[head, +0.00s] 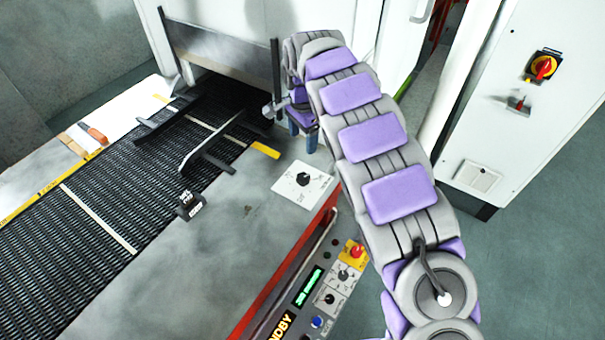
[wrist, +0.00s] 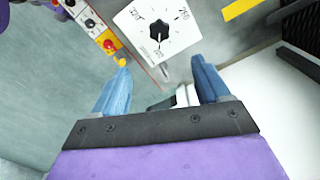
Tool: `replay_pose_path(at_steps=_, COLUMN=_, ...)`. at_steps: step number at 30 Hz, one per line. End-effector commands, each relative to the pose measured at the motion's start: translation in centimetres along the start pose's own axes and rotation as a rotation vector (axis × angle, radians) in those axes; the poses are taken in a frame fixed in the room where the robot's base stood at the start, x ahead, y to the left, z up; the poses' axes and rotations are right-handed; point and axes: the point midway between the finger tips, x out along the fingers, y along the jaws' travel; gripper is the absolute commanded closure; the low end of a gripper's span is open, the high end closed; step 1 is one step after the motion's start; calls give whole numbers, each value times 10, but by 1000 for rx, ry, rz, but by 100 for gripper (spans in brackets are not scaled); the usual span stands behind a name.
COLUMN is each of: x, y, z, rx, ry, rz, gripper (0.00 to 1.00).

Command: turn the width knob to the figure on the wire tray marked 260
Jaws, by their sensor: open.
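The width knob (head: 303,179) is black and sits on a white square dial plate (head: 286,190) beside the belt. In the wrist view the knob (wrist: 159,33) shows at the top centre with figures around it; one at the upper right looks like 260, the others are hard to read. My gripper (wrist: 163,75) is open, its two blue fingers apart with nothing between them. In the head view my gripper (head: 303,138) is beyond the dial plate, apart from the knob. I cannot make out a wire tray marked 260.
The black mesh belt (head: 95,195) carries dark guide bars. A small black block with white writing (head: 188,206) stands at the belt's near edge. A control panel (head: 325,292) with buttons lies below the dial plate. A white cabinet (head: 530,110) stands at the right.

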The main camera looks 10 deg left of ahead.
Motion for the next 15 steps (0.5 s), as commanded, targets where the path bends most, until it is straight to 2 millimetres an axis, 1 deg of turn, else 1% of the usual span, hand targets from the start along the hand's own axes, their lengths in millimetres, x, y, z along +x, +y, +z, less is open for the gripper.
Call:
replay_pose_path(at_steps=5, x=30, y=1, z=0, rx=0, ry=0, rz=5, gripper=24)
replay_pose_path(at_steps=9, x=60, y=2, z=0, rx=0, ry=-1, rz=10, gripper=24)
replay_pose_path(at_steps=15, x=98, y=1, z=0, rx=-1, ry=0, rz=5, gripper=24)
